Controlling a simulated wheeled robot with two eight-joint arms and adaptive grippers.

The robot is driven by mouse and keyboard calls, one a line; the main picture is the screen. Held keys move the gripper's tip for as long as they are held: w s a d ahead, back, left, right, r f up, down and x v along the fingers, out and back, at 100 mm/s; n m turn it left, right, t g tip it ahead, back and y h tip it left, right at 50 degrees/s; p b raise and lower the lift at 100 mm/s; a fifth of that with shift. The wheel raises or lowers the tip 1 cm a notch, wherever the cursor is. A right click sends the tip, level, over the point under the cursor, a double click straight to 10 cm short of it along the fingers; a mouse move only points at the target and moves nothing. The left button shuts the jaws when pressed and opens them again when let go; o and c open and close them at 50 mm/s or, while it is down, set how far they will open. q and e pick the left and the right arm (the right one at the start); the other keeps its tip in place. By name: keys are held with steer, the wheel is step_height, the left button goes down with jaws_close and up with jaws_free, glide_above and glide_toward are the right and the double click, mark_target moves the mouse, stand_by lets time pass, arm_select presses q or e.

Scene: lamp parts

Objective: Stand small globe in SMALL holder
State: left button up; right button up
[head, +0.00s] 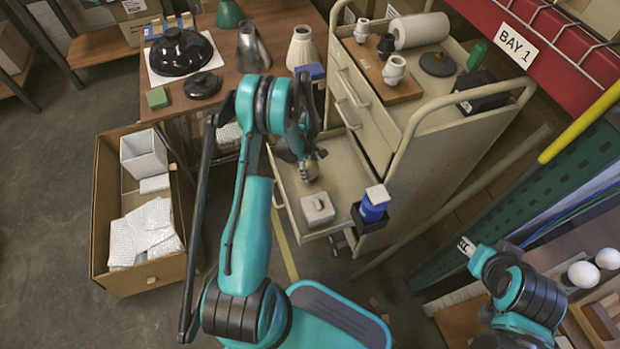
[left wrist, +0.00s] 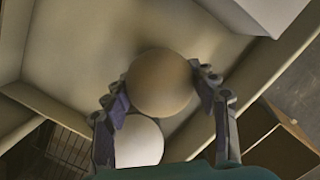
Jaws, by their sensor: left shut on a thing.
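My left gripper (head: 306,168) is over the open drawer of the cart. It is shut on a small tan globe (head: 309,173), which sits between its fingers in the left wrist view (left wrist: 160,82). A paler round thing (left wrist: 138,140) shows partly behind the globe, and I cannot tell what it is. A pale block with a round spot on top (head: 318,208) stands in the drawer, just in front of the gripper. It may be the small holder; no label is readable. My right gripper (head: 467,246) is far off at the right, its jaw opening unclear.
The drawer (head: 345,175) has raised walls. A cardboard box (head: 105,215) with white packing is at the left. The cart top holds a paper roll (head: 418,31) and sockets. White globes (head: 583,274) lie far right.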

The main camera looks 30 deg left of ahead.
arm_select(q)
steer(key=shift+f, duration=1.2)
stand_by(1.9)
steer(key=o, duration=1.1)
steer(key=shift+o, duration=0.2)
steer(key=shift+r, duration=0.1)
steer(key=r, duration=0.4)
steer(key=a+r, duration=0.1)
steer(key=r, duration=0.2)
steer(key=a+r, duration=0.1)
steer(key=r, duration=0.3)
steer(key=shift+s+r, duration=0.1)
steer(key=shift+r, duration=0.25)
steer(key=shift+d, duration=0.1)
